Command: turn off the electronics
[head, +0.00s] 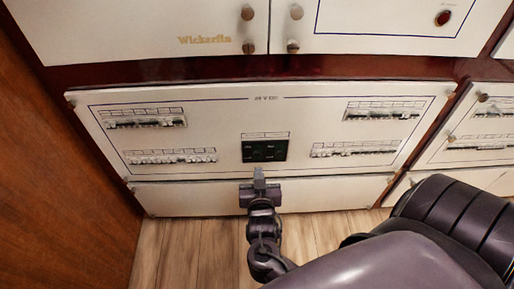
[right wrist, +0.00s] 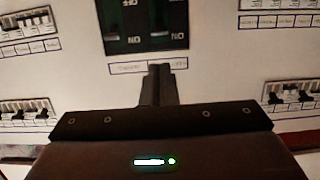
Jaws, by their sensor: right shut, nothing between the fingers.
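A white breaker panel (head: 220,117) fills the middle of the head view. A dark green switch block (head: 264,150) sits at its lower middle. The block also shows at the top of the right wrist view (right wrist: 146,22), with two switches and "NO" markings near its lower edge. My right gripper (head: 259,174) is shut and empty just below the block; in the right wrist view its fingertips (right wrist: 160,70) overlap the label strip under the block. I cannot tell whether they touch the panel. My left gripper is not in view.
Rows of small breakers flank the block: upper left (head: 144,117), lower left (head: 170,157), upper right (head: 384,111) and lower right (head: 354,149). A red indicator (head: 443,18) is on the cabinet above. A wooden wall (head: 62,165) stands at left. Wood floor (head: 190,245) lies below.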

